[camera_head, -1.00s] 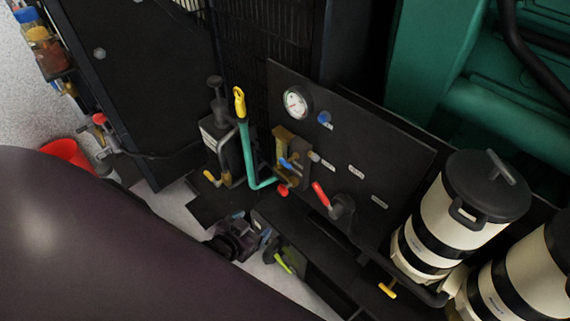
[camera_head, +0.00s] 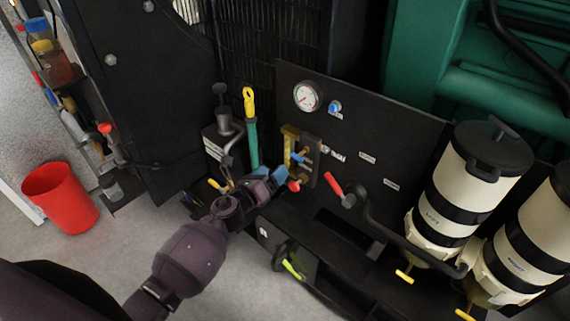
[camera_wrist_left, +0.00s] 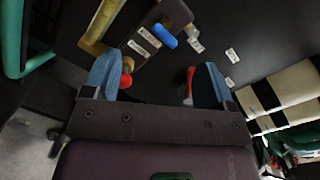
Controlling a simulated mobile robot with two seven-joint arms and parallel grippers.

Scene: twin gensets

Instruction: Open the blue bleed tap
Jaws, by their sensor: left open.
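The blue bleed tap (camera_head: 299,156) is a small blue lever on the brass-coloured block (camera_head: 290,142) of the black panel, below the gauge. In the left wrist view the blue tap (camera_wrist_left: 166,36) shows beyond the gap between the fingers, near two white labels. My left gripper (camera_head: 271,177) is open, just below and left of the tap in the head view. Its blue fingers are apart with nothing held between them, and it also shows in the left wrist view (camera_wrist_left: 157,74). My right gripper is out of view.
A red knob (camera_head: 294,186) is close to the left fingers. A red lever (camera_head: 334,184) is right of the tap, and a blue knob (camera_head: 335,107) is beside the gauge (camera_head: 306,97). A yellow-tipped green handle (camera_head: 252,140) rises on the left. White filter canisters (camera_head: 448,205) stand right.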

